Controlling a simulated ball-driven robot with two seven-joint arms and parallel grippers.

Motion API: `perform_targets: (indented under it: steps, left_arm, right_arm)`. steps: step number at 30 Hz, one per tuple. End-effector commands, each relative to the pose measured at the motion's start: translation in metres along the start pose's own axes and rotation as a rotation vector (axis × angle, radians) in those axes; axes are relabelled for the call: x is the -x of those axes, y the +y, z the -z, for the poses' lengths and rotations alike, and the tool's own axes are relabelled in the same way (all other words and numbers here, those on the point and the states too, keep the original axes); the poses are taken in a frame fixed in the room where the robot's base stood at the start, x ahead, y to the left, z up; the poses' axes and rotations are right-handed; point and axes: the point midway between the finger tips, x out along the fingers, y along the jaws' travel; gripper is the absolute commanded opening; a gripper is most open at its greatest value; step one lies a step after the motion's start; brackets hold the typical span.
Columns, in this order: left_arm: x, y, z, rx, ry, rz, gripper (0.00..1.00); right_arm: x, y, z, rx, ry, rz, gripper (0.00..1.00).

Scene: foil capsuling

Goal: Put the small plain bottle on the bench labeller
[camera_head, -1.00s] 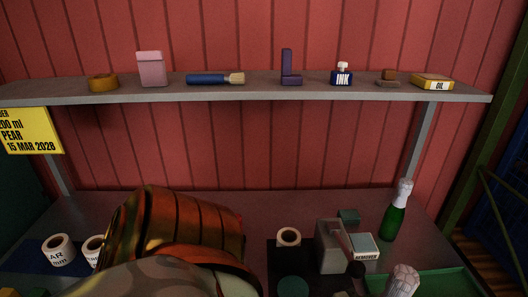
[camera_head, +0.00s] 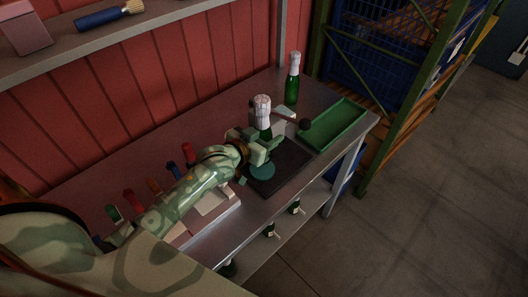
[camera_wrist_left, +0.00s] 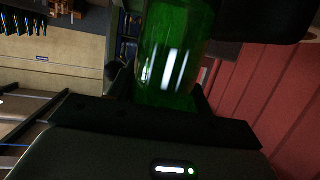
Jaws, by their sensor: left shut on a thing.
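My left gripper (camera_head: 266,143) is shut on a green bottle with a pale foil top (camera_head: 262,108). The bottle looks upright, and no label shows on it. In the left wrist view its green glass (camera_wrist_left: 172,55) fills the space between the fingers. The bench labeller shows as a dark base plate (camera_head: 290,168) with a teal disc (camera_head: 262,170) and a dark knob (camera_head: 305,124). The gripper and bottle are over or just behind the plate and hide part of the labeller. Whether the bottle's base touches anything is hidden. My right gripper is not in view.
Another foil-topped green bottle (camera_head: 292,80) stands at the back of the bench. A green tray (camera_head: 338,123) lies at the right end. Coloured-handled tools (camera_head: 187,152) stand in a row behind my left arm. More bottles (camera_head: 295,207) are on the shelf below.

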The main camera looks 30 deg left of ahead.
Motion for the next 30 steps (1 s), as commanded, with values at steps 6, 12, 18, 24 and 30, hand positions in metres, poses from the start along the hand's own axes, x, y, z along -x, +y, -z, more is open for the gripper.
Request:
perform_targets:
  steps: [6,12,18,24,30]
  left_arm:
    - [-0.009,0.000,-0.028,0.000,0.002,0.001,0.13]
    - [-0.015,0.000,-0.049,-0.001,0.004,0.001,0.13]
    - [-0.015,0.000,-0.047,-0.001,0.005,0.001,0.13]
    - [-0.015,0.000,-0.051,-0.002,0.002,0.001,0.59]
    - [-0.015,0.000,-0.051,-0.001,0.002,0.001,0.59]
  right_arm:
    - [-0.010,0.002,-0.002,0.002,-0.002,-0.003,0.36]
    - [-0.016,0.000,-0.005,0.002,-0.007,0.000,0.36]
    - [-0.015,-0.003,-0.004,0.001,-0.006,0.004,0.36]
    - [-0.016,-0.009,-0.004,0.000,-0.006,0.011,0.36]
    - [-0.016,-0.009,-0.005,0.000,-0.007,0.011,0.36]
